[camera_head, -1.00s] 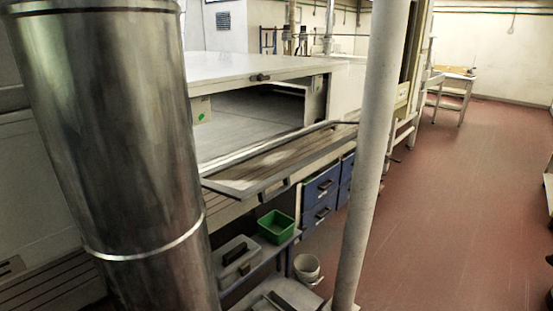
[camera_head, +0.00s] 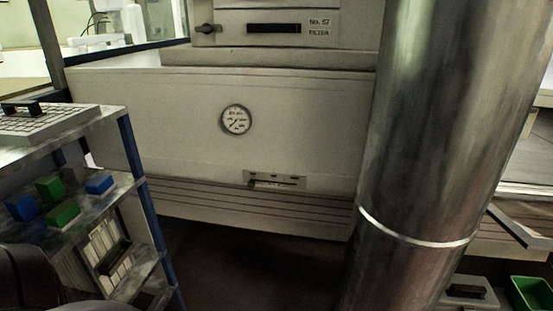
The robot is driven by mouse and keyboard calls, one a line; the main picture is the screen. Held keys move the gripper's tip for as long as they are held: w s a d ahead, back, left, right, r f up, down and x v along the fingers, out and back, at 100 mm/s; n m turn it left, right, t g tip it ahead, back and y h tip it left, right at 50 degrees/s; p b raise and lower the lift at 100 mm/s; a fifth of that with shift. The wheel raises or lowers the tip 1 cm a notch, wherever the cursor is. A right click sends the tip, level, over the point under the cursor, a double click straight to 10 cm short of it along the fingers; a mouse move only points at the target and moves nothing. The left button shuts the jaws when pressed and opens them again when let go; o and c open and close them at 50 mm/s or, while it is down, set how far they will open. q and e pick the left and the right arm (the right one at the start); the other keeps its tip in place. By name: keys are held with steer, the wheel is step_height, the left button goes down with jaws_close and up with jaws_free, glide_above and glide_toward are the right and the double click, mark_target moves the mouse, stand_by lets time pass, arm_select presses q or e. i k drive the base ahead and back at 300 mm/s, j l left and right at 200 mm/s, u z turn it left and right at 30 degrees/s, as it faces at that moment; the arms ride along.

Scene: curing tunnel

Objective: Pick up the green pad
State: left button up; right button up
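Two green block-like pieces lie on the cart shelf at the left: one green piece (camera_head: 49,188) farther back and another green piece (camera_head: 62,214) nearer the shelf's front edge. Either could be the green pad; I cannot tell which. A blue block (camera_head: 22,208) is beside them on the left, and another blue block (camera_head: 100,184) is on the right. A dark rounded shape at the bottom left corner may be part of my arm. Neither of my grippers is in view.
The shelf cart (camera_head: 128,150) has blue posts and a gridded tray (camera_head: 50,122) on top. A thick metal duct (camera_head: 430,150) stands at the right. A pale machine (camera_head: 290,120) with a gauge fills the back. A green bin (camera_head: 530,293) is at lower right.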

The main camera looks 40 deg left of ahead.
mark_target(62, 217)
steer(key=u, duration=2.4)
steer(key=j+u, duration=0.2)
